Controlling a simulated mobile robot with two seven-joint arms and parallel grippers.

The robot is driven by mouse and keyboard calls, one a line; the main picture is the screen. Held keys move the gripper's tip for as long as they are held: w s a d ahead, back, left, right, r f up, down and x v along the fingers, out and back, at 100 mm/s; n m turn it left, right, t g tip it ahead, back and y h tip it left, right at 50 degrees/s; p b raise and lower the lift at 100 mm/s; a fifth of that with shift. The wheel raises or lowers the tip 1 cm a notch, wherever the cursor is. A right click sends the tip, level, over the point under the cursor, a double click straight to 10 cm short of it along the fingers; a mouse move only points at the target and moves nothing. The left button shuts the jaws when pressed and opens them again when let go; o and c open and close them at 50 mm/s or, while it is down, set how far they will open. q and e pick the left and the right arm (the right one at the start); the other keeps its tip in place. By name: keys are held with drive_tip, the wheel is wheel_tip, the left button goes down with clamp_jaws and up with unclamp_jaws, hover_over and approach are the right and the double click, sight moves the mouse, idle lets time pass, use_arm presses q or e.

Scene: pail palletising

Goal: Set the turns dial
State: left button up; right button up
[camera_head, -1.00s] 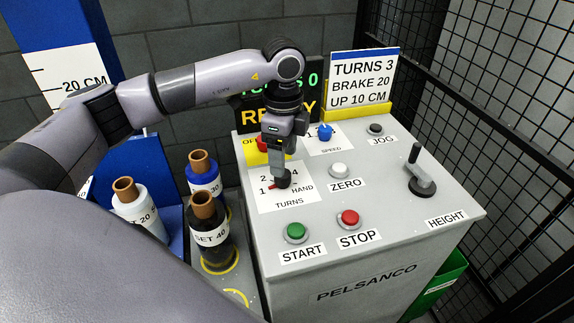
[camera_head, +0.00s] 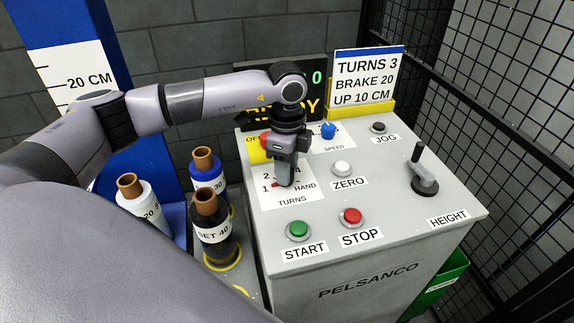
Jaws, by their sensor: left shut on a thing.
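The turns dial sits on the panel's white TURNS plate (camera_head: 293,200), which bears the marks 1, 2, 4 and HAND. Most of the dial is hidden by my gripper. A small red part (camera_head: 277,185) shows at the left of the fingertips, near the mark 1. My left gripper (camera_head: 284,183) points down from above and is shut on the dial. A sign (camera_head: 366,76) behind the panel reads TURNS 3, BRAKE 20, UP 10 CM. My right gripper is not in view.
Several labelled rolls stand at left. Black mesh (camera_head: 500,90) bounds the right.

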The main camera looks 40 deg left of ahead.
use_arm(q)
drive_tip(key=m+b, duration=0.1)
drive_tip(key=m, duration=0.3)
drive_tip(key=shift+m, duration=0.4)
drive_tip(key=m+b, duration=0.1)
drive_tip(key=m, duration=0.4)
drive_tip(key=shift+s+m, duration=0.1)
drive_tip(key=shift+m, duration=0.2)
drive_tip(key=m+b, duration=0.1)
drive_tip(key=m, duration=0.3)
drive_tip(key=shift+b, duration=0.3)
drive_tip(key=m+b, duration=0.1)
drive_tip(key=m, duration=0.4)
drive_tip(key=shift+a+r, duration=0.1)
drive_tip(key=shift+m, duration=0.3)
drive_tip(key=o, duration=1)
drive_tip(key=shift+s, duration=0.1)
drive_tip(key=shift+o, duration=0.2)
